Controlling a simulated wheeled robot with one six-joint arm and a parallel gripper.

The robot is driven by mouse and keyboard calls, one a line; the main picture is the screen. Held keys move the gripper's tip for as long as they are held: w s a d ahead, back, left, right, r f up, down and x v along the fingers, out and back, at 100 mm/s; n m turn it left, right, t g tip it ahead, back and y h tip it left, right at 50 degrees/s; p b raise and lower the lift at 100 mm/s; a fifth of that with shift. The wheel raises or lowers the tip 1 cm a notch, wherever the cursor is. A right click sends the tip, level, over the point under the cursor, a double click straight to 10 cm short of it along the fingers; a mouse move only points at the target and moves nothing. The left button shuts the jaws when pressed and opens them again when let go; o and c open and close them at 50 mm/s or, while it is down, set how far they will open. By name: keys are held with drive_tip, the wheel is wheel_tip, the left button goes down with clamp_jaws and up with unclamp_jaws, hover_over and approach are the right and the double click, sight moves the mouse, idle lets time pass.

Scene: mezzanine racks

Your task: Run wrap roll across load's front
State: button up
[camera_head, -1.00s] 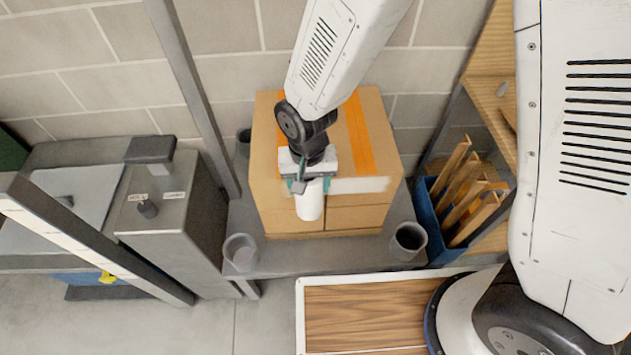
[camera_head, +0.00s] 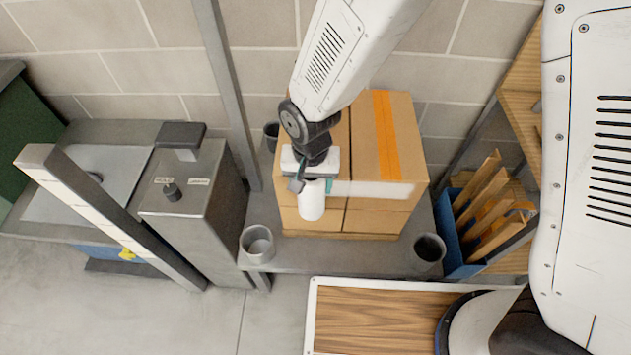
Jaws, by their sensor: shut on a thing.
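The load is a stack of brown cardboard boxes (camera_head: 385,215) with an orange strip down its top. It stands on a grey platform. My gripper (camera_head: 311,180) is shut on the white wrap roll (camera_head: 312,203), which hangs upright at the left part of the load's front face. A pale band of wrap film (camera_head: 375,190) runs from the roll to the right along the upper front, as far as the right front edge. My gripper and arm hide part of the box top and the front behind the roll.
Grey cups (camera_head: 257,243) and (camera_head: 429,248) stand on the platform's front corners. A grey post (camera_head: 228,95) rises at left, beside a grey machine cabinet (camera_head: 190,210). A blue bin (camera_head: 465,240) of cardboard pieces stands at right. A wooden board (camera_head: 380,315) lies in front.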

drive_tip(key=shift+w+a, duration=0.2)
drive_tip(key=shift+a, duration=2.6)
drive_tip(key=shift+c, duration=0.4)
drive_tip(key=shift+c, duration=0.6)
drive_tip(key=shift+o, duration=0.2)
drive_tip(key=s, duration=0.7)
drive_tip(key=shift+d, duration=0.15)
drive_tip(key=shift+w, duration=2.25)
drive_tip(key=shift+w, duration=1.15)
